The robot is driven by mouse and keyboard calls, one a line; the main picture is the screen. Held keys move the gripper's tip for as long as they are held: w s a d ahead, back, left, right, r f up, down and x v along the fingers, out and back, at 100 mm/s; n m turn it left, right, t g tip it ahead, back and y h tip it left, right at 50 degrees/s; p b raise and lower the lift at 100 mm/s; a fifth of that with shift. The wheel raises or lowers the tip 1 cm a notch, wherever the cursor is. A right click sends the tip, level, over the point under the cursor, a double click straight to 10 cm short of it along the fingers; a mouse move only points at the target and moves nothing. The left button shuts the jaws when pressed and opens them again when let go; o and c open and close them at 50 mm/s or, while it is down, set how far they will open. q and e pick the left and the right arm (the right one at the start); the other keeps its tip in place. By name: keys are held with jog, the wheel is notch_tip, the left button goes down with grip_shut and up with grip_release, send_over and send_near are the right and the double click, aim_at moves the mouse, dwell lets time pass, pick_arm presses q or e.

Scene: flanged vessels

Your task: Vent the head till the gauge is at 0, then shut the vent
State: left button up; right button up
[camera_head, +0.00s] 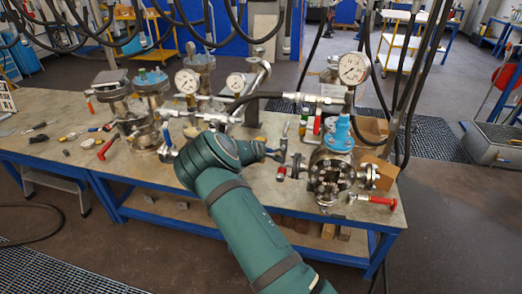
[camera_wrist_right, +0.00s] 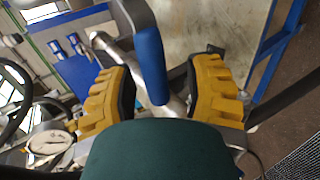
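In the right wrist view, my right gripper (camera_wrist_right: 163,88) is open. Its yellow ribbed finger pads stand on either side of a blue-sleeved lever (camera_wrist_right: 150,62) and a metal stem, with a gap visible at the sides. In the head view, my green right arm reaches the middle of the bench and hides the gripper; a blue handle (camera_head: 167,138) shows just left of the wrist. Dial gauges stand at the left (camera_head: 187,82), middle (camera_head: 236,82) and right (camera_head: 353,68); their readings are too small to tell. A round dial (camera_wrist_right: 50,142) shows in the wrist view. My left gripper is out of view.
A flanged vessel with a blue top (camera_head: 331,172) stands at the bench's right, with red-handled valves beside it. Another vessel (camera_head: 150,95) stands at the left. Hanging cables crowd the upper area. Loose tools lie on the bench's left (camera_head: 30,108).

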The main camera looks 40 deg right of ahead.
jog(key=shift+r, duration=0.1)
jog(key=shift+s+a+r, duration=0.2)
jog(key=shift+a+r, duration=0.05)
jog(key=shift+a, duration=0.1)
jog(key=v, duration=1.1)
